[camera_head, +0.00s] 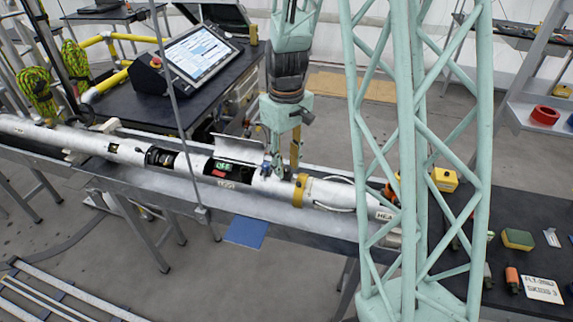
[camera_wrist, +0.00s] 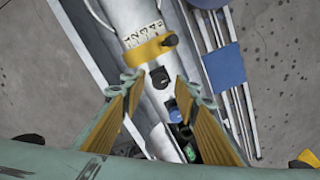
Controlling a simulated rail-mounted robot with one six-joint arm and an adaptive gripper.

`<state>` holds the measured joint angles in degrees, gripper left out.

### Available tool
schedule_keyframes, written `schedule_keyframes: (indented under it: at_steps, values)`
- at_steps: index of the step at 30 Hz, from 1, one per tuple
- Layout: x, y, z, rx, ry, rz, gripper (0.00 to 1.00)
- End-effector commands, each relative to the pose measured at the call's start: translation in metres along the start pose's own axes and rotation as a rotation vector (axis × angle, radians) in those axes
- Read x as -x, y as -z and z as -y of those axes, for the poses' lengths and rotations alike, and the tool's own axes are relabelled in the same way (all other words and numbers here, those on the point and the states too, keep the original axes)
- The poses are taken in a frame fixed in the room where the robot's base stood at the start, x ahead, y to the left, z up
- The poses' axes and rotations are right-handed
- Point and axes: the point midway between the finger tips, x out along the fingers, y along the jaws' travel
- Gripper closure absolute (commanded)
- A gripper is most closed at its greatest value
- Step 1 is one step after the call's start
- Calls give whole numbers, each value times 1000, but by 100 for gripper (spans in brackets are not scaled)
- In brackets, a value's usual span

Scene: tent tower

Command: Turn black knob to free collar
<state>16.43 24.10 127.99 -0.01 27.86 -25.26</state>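A long silver tube lies in a metal trough, with a yellow collar (camera_head: 300,190) around it; the collar also shows in the wrist view (camera_wrist: 143,53). A dark round knob (camera_wrist: 168,40) sits at the collar's right side. A black knob-like part (camera_wrist: 160,77) sits on the tube below the collar in the wrist view, and a blue knob (camera_wrist: 175,114) is below that. My gripper (camera_wrist: 157,80) is open, its two tan fingers spread either side of the black part. I see nothing held. In the head view my gripper (camera_head: 284,162) hangs just above the tube beside the collar.
A raised hatch (camera_head: 238,148) stands by an opening in the tube, left of my gripper. A pale green lattice tower (camera_head: 415,150) stands in front at right and hides part of the tube's end. A dark bench with a screen (camera_head: 200,52) is behind. A blue sheet (camera_head: 246,232) lies below the trough.

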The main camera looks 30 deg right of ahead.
Motion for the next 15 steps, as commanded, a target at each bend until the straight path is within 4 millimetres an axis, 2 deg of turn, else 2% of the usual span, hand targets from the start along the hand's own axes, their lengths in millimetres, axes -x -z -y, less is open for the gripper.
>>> schedule_keyframes:
  at_steps: [9,15]
  values:
    - [1,0,0,0,0,0,71]
    - [9,0,0,0,0,0,71]
